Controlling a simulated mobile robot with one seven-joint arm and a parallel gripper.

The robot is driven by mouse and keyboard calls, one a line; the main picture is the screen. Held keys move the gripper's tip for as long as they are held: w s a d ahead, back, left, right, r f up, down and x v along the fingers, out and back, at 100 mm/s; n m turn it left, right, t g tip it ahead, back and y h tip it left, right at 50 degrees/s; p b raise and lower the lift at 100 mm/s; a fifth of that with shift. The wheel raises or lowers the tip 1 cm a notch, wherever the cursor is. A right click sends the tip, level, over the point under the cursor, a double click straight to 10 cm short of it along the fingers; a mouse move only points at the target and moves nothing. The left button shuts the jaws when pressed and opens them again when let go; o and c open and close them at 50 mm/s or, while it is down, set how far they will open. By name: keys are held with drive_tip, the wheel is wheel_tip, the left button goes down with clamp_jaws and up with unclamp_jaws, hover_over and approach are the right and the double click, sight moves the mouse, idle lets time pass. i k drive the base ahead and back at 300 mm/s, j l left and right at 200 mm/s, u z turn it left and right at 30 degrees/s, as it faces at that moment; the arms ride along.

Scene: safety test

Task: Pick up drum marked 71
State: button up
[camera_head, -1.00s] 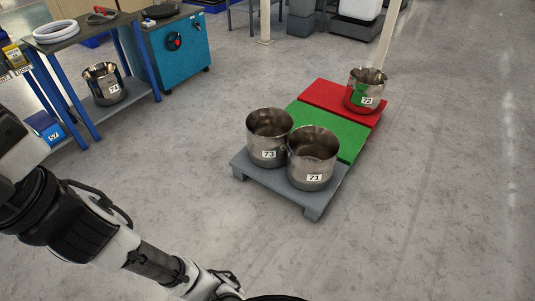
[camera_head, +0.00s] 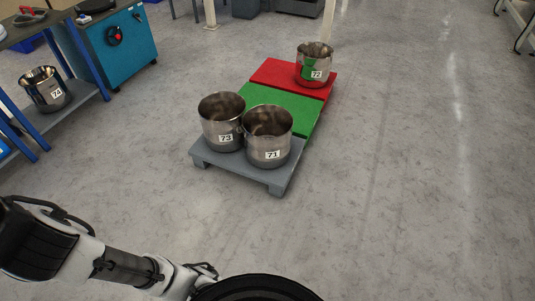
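The drum marked 71 (camera_head: 268,146) is an open-topped, shiny metal cylinder. It stands upright on the front right part of a low grey platform (camera_head: 235,170). The drum marked 73 (camera_head: 220,128) stands close beside it on the left, on the same grey platform. My arm reaches in from the lower left toward the bottom of the view, well in front of the platform and apart from the drums. The end of my arm runs behind a dark round shape at the bottom edge, and no gripper fingers show.
A green panel (camera_head: 284,107) and a red panel (camera_head: 284,74) lie behind the grey platform. The drum marked 72 (camera_head: 314,72), with a green patch, stands on the red one. The drum marked 74 (camera_head: 48,95) is on a blue-framed shelf at left. The floor at right is clear.

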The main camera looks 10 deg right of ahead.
sight(268, 129)
drive_tip(key=u, duration=0.25)
drive_tip(key=i+l+u, duration=0.15)
drive_tip(key=l+u, duration=0.15)
drive_tip(key=u, duration=0.15)
drive_tip(key=i+l+u, duration=0.15)
drive_tip(key=l+u, duration=0.2)
drive_tip(key=u, duration=0.15)
drive_tip(key=l+u, duration=0.4)
drive_tip(key=l, duration=0.6)
drive_tip(key=i+l, duration=0.1)
drive_tip(key=l, duration=0.95)
drive_tip(key=i+l+u, duration=0.15)
drive_tip(key=l, duration=0.9)
drive_tip(key=i, duration=0.3)
